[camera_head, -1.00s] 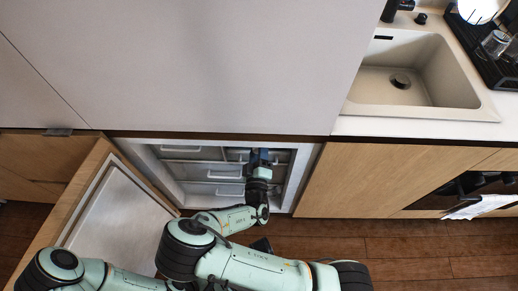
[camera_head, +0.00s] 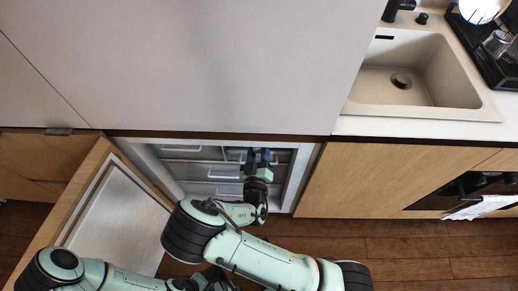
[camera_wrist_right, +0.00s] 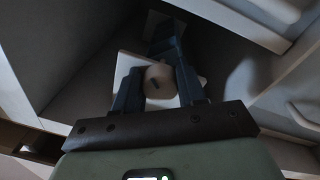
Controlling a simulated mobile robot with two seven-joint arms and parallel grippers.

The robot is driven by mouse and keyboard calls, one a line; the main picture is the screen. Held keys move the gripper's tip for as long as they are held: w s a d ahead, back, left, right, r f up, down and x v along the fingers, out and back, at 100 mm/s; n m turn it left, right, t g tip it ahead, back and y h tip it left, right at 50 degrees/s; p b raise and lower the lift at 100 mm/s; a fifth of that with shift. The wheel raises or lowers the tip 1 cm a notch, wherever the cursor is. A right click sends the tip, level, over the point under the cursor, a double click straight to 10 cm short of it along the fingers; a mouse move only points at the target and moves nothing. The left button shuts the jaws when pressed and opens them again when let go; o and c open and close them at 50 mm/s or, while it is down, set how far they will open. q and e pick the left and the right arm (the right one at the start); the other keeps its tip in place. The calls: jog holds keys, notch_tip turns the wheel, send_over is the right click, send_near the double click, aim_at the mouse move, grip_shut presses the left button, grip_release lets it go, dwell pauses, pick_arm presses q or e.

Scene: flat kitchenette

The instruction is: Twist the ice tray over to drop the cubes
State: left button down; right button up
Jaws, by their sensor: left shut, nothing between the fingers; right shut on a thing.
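The ice tray's pale round knob (camera_wrist_right: 158,82), with a dark slot, sits in front of a white plate (camera_wrist_right: 124,66) in the right wrist view. My right gripper (camera_wrist_right: 160,90) is shut on the knob, one dark blue finger on each side. In the head view it reaches into the open freezer (camera_head: 170,153), near its top. The tray body and cubes cannot be made out. My left gripper (camera_head: 222,282) is low at the bottom edge of the head view, partly hidden behind my right arm, shut and empty.
The freezer door (camera_head: 118,222) stands open at the left. White drawers with handles (camera_head: 226,174) fill the freezer. A wooden cabinet front (camera_head: 365,180) closes off the right side. A sink (camera_head: 405,75) is set in the counter above. Floor (camera_head: 420,255) is clear at lower right.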

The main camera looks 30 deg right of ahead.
jog(key=shift+m, duration=0.5)
dwell(0.3)
jog(key=o, duration=1)
jog(key=shift+w, duration=0.1)
jog(key=v, duration=1.3)
jog(key=shift+s+a, duration=0.1)
jog(key=shift+s, duration=0.1)
